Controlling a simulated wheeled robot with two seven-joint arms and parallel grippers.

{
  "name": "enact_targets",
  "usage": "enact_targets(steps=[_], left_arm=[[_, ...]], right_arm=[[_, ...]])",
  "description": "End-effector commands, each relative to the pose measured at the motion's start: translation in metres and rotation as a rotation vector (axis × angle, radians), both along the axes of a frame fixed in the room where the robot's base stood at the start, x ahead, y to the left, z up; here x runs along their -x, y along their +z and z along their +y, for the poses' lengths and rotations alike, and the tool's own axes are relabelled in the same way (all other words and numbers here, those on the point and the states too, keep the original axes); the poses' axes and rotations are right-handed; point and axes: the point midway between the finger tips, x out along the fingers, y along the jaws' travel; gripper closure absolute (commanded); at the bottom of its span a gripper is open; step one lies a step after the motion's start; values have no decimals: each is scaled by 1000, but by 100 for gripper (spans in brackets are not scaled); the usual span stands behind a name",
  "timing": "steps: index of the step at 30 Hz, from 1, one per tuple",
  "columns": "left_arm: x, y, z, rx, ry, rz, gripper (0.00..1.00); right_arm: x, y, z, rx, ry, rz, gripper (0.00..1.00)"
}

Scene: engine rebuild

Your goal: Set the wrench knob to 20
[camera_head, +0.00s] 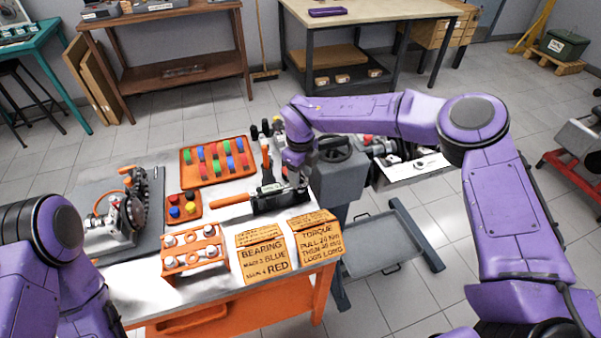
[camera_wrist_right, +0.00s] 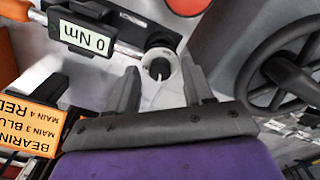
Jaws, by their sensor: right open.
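The torque wrench lies on the workbench in the head view, with an orange handle (camera_head: 232,200). In the right wrist view its display (camera_wrist_right: 88,36) reads 0 Nm, upside down. A pale round knob (camera_wrist_right: 160,64) with a dark centre sits at the right of the wrench's dark holder. My right gripper (camera_head: 300,182) is over the right end of the wrench. In the wrist view its fingers (camera_wrist_right: 159,72) are open and apart, with the knob between and just beyond their tips. Contact cannot be told. My left arm shows at the left; its gripper is out of view.
An orange tray (camera_head: 185,159) of coloured pieces and a small orange tray (camera_head: 171,219) stand left of the wrench. Instruction cards (camera_head: 318,240) are at the front. A grey machine with a dark handwheel (camera_head: 334,150) stands close right of my right gripper.

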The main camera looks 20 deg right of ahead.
Motion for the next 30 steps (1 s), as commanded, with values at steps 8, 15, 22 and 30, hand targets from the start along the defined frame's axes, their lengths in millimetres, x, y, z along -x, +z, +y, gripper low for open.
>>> enact_targets(steps=[8,15,22,30], left_arm=[[0,-18,0,0,0,0,57],[0,-26,0,0,0,0,57],[0,-26,0,0,0,0,57],[0,-25,0,0,0,0,57]], right_arm=[[-1,51,1,-2,0,-6,49],[-1,96,1,-1,0,-3,49],[-1,105,0,-1,0,-1,49],[-1,105,0,-1,0,-1,49]])
